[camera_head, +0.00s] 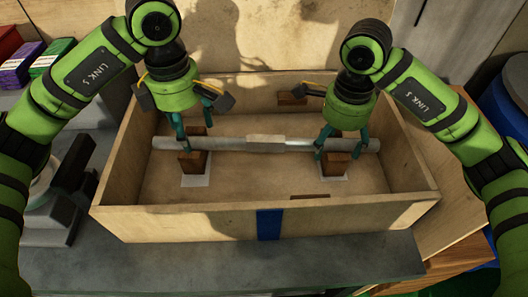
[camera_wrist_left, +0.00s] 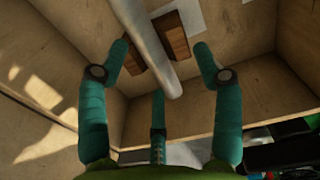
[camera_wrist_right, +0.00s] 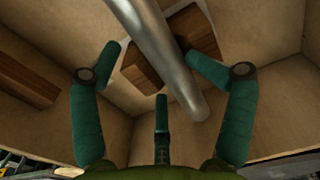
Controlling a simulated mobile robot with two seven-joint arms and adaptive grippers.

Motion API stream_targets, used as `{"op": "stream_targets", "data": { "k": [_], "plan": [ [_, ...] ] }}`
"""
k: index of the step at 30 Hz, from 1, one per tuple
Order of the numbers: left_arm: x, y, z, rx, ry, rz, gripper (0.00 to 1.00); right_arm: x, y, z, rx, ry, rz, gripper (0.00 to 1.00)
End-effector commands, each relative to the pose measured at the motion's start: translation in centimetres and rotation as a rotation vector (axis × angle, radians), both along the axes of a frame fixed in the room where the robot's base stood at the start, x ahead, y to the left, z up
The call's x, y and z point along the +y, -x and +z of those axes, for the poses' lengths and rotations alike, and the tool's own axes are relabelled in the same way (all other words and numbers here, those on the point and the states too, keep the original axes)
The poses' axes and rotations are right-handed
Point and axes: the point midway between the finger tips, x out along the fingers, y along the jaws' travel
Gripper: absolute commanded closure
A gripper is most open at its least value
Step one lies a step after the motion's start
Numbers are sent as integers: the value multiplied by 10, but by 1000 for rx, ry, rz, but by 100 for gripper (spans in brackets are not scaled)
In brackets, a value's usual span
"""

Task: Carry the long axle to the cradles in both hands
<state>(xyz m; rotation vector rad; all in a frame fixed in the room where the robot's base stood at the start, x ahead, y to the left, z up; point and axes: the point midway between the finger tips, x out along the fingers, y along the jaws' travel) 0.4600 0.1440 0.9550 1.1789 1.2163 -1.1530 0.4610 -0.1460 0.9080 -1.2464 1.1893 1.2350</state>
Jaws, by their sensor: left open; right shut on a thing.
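The long axle (camera_head: 225,145), a grey stepped bar, lies level across the inside of a wooden crate (camera_head: 180,222). It passes over a left wooden block (camera_head: 192,167) and a right wooden block (camera_head: 336,168); whether it rests on them is hard to tell. My left gripper (camera_head: 201,138) is open over the axle's left part; in the left wrist view its fingers stand apart either side of the axle (camera_wrist_left: 148,45). My right gripper (camera_head: 338,143) is shut on the axle's right part, which also shows in the right wrist view (camera_wrist_right: 160,50).
The crate walls stand close around both grippers. Another wooden block (camera_head: 292,98) sits by the back wall. A blue strip (camera_head: 269,224) marks the front wall. Red, purple and green boxes (camera_head: 45,58) lie at the upper left, and a blue drum (camera_head: 500,115) stands at the right.

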Motion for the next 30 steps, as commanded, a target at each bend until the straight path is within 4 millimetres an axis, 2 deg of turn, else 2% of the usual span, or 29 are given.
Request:
{"op": "stream_targets", "data": {
  "k": [1, 6, 12, 17, 30],
  "plan": [
    [1, -1, 12, -11, -2, 3, 34, 2, 4, -4, 16, 0, 10, 34],
    [1, -2, 40, -26, 1, 7, 34, 2, 3, -1, 14, -1, 10, 34],
    [1, -2, 57, -33, 1, 10, 34, 2, 3, 1, 10, -3, 10, 34],
    [1, -2, 60, -33, 2, 11, 34, 2, 1, 11, 4, -3, 9, 34],
    [1, -2, 60, -34, 2, 10, 34, 1, 2, 72, 5, -2, 7, 34]
  ]
}}
